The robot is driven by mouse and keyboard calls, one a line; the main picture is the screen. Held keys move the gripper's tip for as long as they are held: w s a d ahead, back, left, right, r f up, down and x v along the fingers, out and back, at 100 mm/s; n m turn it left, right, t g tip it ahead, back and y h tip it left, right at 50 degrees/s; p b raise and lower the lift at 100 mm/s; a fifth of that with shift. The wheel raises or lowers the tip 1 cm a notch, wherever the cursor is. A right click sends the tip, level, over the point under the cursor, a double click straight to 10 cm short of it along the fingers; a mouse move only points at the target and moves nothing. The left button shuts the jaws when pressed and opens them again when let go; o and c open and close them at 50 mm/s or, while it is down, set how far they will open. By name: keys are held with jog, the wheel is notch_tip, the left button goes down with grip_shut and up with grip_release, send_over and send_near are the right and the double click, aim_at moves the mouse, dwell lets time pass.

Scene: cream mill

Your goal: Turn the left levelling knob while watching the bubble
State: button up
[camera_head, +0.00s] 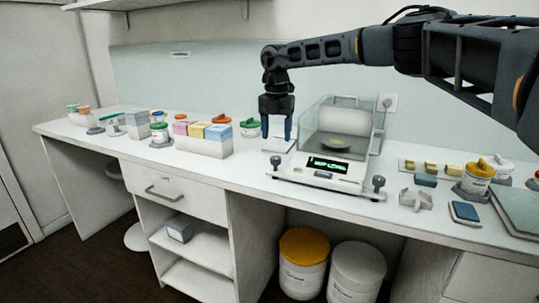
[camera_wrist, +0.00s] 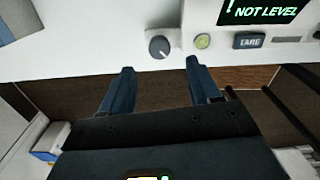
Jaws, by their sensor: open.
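The balance (camera_head: 310,183) stands on the bench with a glass shield. In the wrist view its display (camera_wrist: 262,10) reads NOT LEVEL. The left levelling knob (camera_head: 275,161) is dark and round; in the wrist view the knob (camera_wrist: 159,47) has a pale pointer line. A small yellow-green round spot (camera_wrist: 203,41), apparently the bubble level, sits right of it; the bubble itself is too small to make out. My gripper (camera_head: 277,134) points down above and behind the left knob. In the wrist view my gripper (camera_wrist: 158,66) is open and empty, its fingertips apart from the knob.
A right knob (camera_head: 379,182) stands at the balance's other front corner. A TARE button (camera_wrist: 249,40) lies below the display. A box of coloured blocks (camera_head: 204,146) stands left of my gripper. Jars and small items crowd the right bench. The bench's front edge is close to the knobs.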

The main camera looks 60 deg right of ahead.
aim_at(276, 157)
notch_tip(276, 157, down, 8)
jog(key=shift+a+r+p, duration=0.1)
jog(key=shift+r+p, duration=0.1)
jog(key=shift+p, duration=0.2)
jog(key=shift+c, duration=0.3)
jog(key=c, duration=1)
jog(key=n, duration=0.1)
jog(key=n+p, duration=0.1)
jog(key=shift+r+n, duration=0.2)
jog(key=shift+n, duration=0.1)
jog(key=n+p, duration=0.1)
jog(key=n, duration=0.2)
jog(key=shift+f, duration=0.1)
jog(key=o, duration=1.1)
jog(key=shift+c, duration=0.2)
